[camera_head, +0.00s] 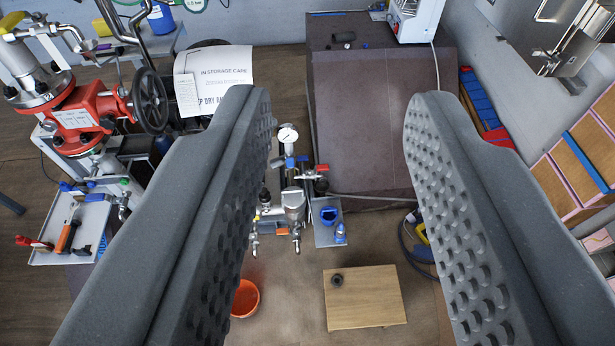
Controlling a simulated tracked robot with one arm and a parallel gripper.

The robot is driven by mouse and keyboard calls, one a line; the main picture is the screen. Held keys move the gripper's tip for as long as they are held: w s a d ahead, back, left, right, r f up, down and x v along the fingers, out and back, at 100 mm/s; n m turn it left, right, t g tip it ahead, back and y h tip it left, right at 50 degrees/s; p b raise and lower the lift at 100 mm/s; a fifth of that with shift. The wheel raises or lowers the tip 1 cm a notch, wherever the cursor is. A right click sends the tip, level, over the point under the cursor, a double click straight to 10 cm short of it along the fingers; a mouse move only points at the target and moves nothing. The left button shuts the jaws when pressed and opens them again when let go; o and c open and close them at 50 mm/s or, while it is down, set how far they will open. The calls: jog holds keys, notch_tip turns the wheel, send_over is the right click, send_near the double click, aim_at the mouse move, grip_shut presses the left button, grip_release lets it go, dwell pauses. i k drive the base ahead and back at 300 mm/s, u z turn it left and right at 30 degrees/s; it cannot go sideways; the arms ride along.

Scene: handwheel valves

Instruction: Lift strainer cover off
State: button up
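My gripper (342,108) is wide open and empty; its two dark grey dimpled fingers reach into the camera view from both lower corners. Between and well below the fingers stands a small pipe assembly with a gauge (288,134), red and blue handles and a silver cylindrical body (294,200). This silver body may be the strainer with its cover on top, but it is too small to tell the cover apart. The left finger hides part of the assembly's left side. No finger touches it.
A wooden board (365,312) with a small dark part and an orange bucket (246,300) lie below. A small tray (326,236) holds blue items. A red valve with a black handwheel (150,100) stands left. A dark bench (360,130) and drawers (575,165) are right.

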aim_at(293, 198)
jog(key=z, duration=0.05)
jog(key=i, duration=0.9)
jog(key=z, duration=0.1)
